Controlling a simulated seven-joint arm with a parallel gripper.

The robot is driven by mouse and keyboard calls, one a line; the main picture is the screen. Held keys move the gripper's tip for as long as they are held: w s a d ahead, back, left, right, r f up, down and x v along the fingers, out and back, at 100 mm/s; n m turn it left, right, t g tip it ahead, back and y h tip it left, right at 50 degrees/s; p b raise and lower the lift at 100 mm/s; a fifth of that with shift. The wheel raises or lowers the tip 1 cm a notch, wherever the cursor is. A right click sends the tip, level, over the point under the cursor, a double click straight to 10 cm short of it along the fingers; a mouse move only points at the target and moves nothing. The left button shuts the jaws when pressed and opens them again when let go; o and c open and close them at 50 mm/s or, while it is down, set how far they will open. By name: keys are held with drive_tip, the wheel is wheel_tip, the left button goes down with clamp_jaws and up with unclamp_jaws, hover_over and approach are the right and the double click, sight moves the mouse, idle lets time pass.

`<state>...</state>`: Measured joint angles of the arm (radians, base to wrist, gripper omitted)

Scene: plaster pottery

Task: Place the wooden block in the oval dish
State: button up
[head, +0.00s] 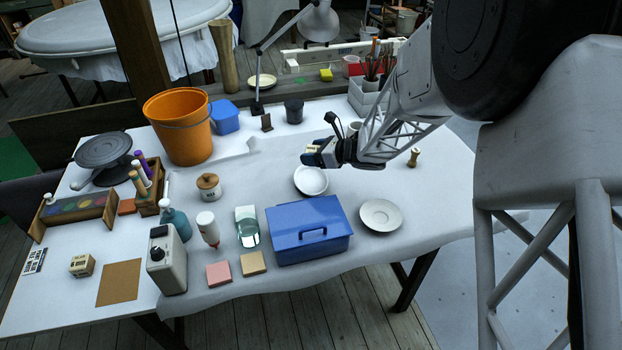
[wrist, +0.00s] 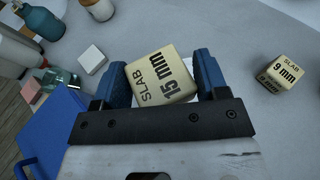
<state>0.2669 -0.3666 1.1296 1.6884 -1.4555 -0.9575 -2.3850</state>
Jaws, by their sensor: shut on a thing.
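My gripper (head: 312,154) is above the middle right of the table. In the wrist view its two blue fingers (wrist: 165,82) are shut on a pale wooden block (wrist: 165,75) marked "SLAB 15 mm". The block also shows in the head view (head: 311,149), small and partly covered by the fingers. A white, shallow dish (head: 311,182), which looks like the oval dish, is on the table just below my gripper. In the wrist view only a white edge shows beneath the block. The block appears held above the dish; the exact gap is hard to tell.
A blue lidded box (head: 308,232) stands in front of the dish, with a white saucer (head: 381,216) at its right. Another block (wrist: 286,74), marked "SLAB 9 mm", sits at the right of the wrist view.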

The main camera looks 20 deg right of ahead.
sight(313, 190)
idle(0.3)
drive_tip(key=shift+f, duration=3.15)
drive_tip(key=shift+f, duration=1.85)
drive_tip(key=shift+f, duration=0.45)
drive_tip(key=o, duration=0.9)
drive_tip(key=shift+f, duration=0.1)
